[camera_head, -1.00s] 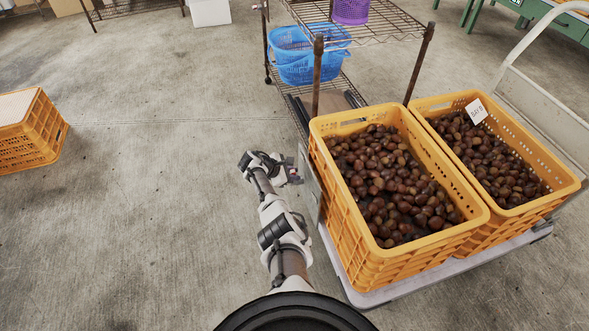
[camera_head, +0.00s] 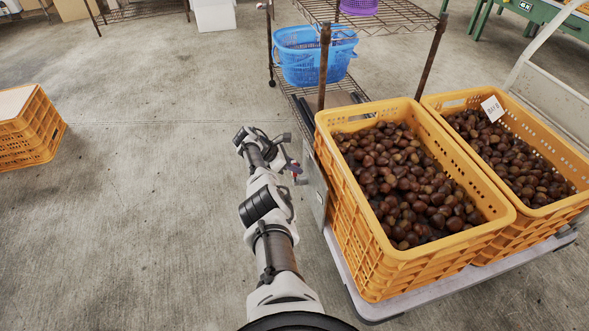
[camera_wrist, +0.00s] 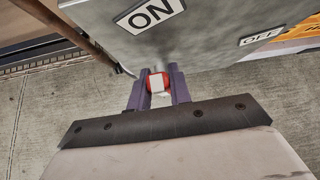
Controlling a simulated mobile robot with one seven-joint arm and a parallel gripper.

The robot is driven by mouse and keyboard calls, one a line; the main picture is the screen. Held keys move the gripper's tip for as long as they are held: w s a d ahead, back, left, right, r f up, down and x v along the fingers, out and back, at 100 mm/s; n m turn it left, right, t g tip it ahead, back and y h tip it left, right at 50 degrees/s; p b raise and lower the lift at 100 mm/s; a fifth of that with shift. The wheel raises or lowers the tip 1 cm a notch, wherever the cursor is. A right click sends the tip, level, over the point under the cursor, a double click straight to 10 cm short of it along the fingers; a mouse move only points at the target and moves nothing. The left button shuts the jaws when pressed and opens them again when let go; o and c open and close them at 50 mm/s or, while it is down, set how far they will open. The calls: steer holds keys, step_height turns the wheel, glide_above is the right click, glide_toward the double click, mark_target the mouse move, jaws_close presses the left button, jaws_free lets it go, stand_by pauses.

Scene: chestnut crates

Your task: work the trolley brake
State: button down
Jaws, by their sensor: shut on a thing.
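The trolley (camera_head: 425,291) is a pale platform with chestnut crates on it. A grey metal brake plate (camera_head: 314,187) stands at its left end. In the wrist view the plate (camera_wrist: 204,38) carries an ON label (camera_wrist: 150,13) and an OFF label (camera_wrist: 262,36). My gripper (camera_wrist: 160,93) is shut on a red and white lever knob (camera_wrist: 157,83), one purple finger on each side. The lever lies below the ON label, nearer to it than to OFF. In the head view my gripper (camera_head: 297,170) is beside the plate, and the knob is small and partly hidden.
Two yellow crates of chestnuts (camera_head: 352,238) (camera_head: 560,214) fill the trolley. A wire rack (camera_head: 300,88) with a blue basket (camera_head: 312,58) stands behind my gripper. Another yellow crate (camera_head: 38,130) is at far left. The concrete floor between is clear.

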steer(key=shift+d, duration=0.1)
steer(key=c, duration=1.3)
jaws_free()
steer(key=p+v, duration=0.4)
steer(key=v, duration=1)
steer(key=shift+f+p, duration=0.1)
steer(key=shift+p, duration=0.2)
